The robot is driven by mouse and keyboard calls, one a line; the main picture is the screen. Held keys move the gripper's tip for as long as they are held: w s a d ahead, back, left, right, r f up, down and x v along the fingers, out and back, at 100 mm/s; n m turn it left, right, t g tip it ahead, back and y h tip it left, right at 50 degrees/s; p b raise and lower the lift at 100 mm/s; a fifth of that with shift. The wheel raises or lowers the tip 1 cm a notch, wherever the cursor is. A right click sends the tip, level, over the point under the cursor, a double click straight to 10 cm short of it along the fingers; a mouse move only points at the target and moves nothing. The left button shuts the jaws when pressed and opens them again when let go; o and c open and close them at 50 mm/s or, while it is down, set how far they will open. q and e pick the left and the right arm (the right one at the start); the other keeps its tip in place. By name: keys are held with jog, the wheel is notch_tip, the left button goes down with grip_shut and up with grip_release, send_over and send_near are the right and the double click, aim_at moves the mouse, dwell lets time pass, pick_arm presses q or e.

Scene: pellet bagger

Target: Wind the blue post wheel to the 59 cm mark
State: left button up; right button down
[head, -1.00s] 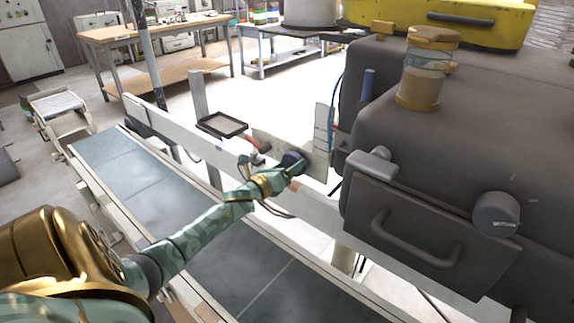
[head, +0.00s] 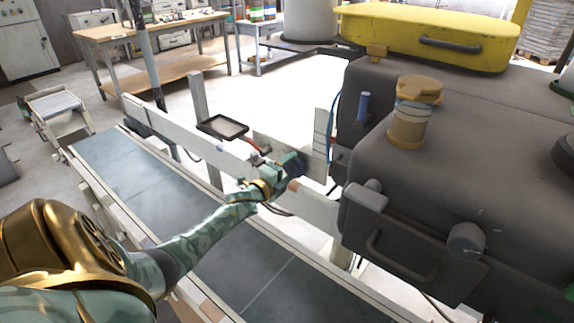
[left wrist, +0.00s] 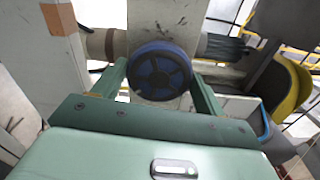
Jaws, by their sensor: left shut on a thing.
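The blue post wheel (left wrist: 160,72) is a dark round knob with a blue face. In the left wrist view it sits between the two green fingers of my left gripper (left wrist: 157,66), which is shut on its rim. In the head view the wheel (head: 297,167) shows small and dark, partly hidden by my left gripper (head: 287,163). A pale upright post (head: 321,130) with faint lines stands just behind and to the right of the wheel. The lines are too small to read, so I cannot tell the mark. My right gripper is not in view.
A conveyor (head: 140,178) with a white side rail runs under my left arm. A small dark tray (head: 222,127) stands beside the rail. The large grey machine (head: 480,130) with a handle and knob is close on the right. Open floor lies behind the rail.

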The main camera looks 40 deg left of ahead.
pick_arm(q)
jog(key=n+p, duration=0.1)
jog(key=n, duration=0.2)
jog(key=shift+n, duration=0.4)
jog(key=n+p, duration=0.1)
jog(key=n, duration=0.2)
jog(key=shift+f+n, duration=0.15)
jog(key=shift+n, duration=0.15)
jog(key=n, duration=0.3)
jog(key=shift+n+p, duration=0.35)
jog(key=shift+n, duration=0.05)
jog(key=n, duration=0.3)
jog(key=shift+d+f+n+p, duration=0.1)
jog(key=shift+n+p, duration=0.2)
jog(key=n, duration=0.6)
jog(key=shift+d+p, duration=0.1)
jog(key=shift+p, duration=0.2)
jog(key=n, duration=0.3)
jog(key=shift+n, duration=0.4)
jog(key=shift+d+n, duration=0.1)
jog(key=shift+n, duration=1.5)
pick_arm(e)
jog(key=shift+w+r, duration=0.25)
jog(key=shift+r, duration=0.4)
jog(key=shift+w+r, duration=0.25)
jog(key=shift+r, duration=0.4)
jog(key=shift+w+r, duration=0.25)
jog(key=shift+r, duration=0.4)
